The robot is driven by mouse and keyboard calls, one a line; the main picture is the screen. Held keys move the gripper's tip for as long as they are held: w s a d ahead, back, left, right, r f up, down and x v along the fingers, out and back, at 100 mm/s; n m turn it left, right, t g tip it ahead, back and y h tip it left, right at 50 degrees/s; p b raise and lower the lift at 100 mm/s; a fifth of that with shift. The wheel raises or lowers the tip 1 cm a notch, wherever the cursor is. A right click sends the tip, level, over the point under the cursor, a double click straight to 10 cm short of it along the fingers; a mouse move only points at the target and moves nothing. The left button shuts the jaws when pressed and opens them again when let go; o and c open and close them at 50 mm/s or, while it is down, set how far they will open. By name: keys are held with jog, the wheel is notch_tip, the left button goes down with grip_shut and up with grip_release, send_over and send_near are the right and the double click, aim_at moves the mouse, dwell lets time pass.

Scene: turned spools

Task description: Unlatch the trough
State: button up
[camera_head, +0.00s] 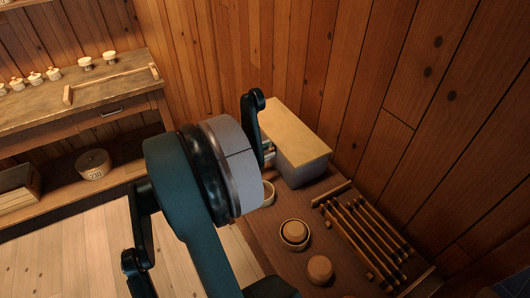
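A box-shaped trough (297,143) with a pale yellow-tan lid and grey sides stands against the wooden wall, right of centre. Its lid looks closed. My arm, with a large dark teal link and a grey joint, covers the view to the left of the trough. A small pale metal part (268,152) shows beside the trough's left side. I cannot tell whether it is a latch or part of my gripper. My gripper's fingers are hidden behind the arm or too small to make out, and contact with the trough cannot be judged.
In front of the trough, the brown bench top holds a bowl (294,234), a round wooden piece (320,269), a pale cup (267,193) partly behind my arm, and a rack of dark rods (365,238). A workbench (85,93) with small spools stands at left.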

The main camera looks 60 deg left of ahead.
grip_shut()
jog(key=shift+d+m, duration=0.1)
jog(key=shift+m, duration=0.3)
jog(key=m, duration=0.2)
jog(key=d+f+m+b, duration=0.1)
jog(key=m, duration=0.2)
jog(key=shift+d+f, duration=0.1)
jog(key=shift+f, duration=0.05)
jog(key=m, duration=0.2)
jog(key=f+m+b, duration=0.1)
jog(key=m, duration=0.2)
jog(key=shift+d+f+m, duration=0.15)
jog(key=shift+d+m, duration=0.15)
jog(key=shift+o, duration=1.3)
grip_release()
